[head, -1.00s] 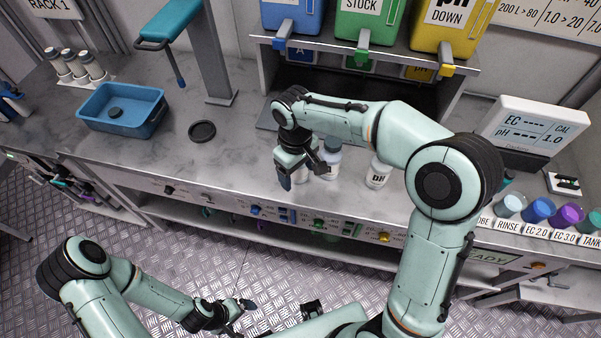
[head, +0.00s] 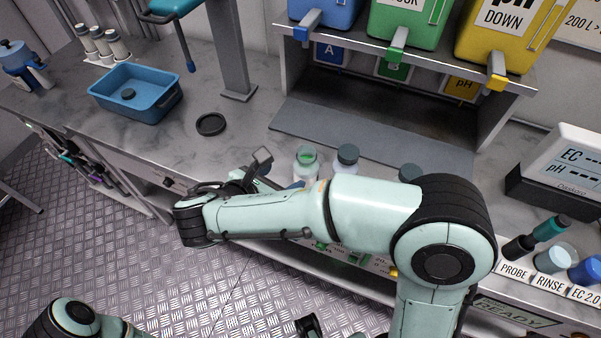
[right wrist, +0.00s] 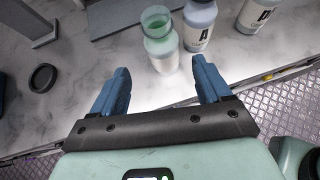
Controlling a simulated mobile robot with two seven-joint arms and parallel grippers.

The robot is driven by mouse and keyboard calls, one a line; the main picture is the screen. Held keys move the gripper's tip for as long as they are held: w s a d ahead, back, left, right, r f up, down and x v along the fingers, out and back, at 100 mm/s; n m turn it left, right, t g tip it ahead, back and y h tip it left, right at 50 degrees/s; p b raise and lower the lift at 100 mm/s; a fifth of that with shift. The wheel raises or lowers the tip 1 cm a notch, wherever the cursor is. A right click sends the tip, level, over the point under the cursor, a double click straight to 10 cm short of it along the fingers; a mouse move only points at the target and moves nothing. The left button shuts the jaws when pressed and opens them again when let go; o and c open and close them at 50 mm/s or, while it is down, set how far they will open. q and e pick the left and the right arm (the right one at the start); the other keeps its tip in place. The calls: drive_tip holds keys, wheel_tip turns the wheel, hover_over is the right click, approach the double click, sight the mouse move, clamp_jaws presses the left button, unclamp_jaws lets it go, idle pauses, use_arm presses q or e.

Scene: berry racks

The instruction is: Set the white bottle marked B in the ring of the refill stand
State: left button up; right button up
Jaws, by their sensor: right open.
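Three white bottles stand at the bench's front. The left one (head: 306,166) is open-topped with a green neck; it also shows in the right wrist view (right wrist: 161,42). Two dark-capped ones, the middle bottle (head: 346,163) and the right bottle (head: 410,173), stand to its right. I cannot read which is marked B. My right gripper (right wrist: 160,68) is open and empty, its blue fingers pointing towards the open-topped bottle, apart from it. A dark ring-like disc (head: 211,124) lies by the grey post (head: 230,50); I cannot tell whether these belong to the refill stand. My left gripper is out of view.
A blue tray (head: 160,103) holding a dark cap (head: 128,94) is at the left. Blue, green (head: 408,22) and yellow containers with taps sit on a shelf at the back. A meter (head: 560,165) and cups are at the right. The bench between tray and bottles is mostly clear.

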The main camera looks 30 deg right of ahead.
sight(301, 169)
drive_tip(key=b+x, duration=0.1)
drive_tip(key=x, duration=1.1)
drive_tip(key=shift+d+f, duration=0.2)
drive_tip(key=shift+f, duration=0.2)
drive_tip(key=c, duration=1.1)
drive_tip(key=shift+r, duration=0.1)
drive_tip(key=shift+w+r, duration=0.1)
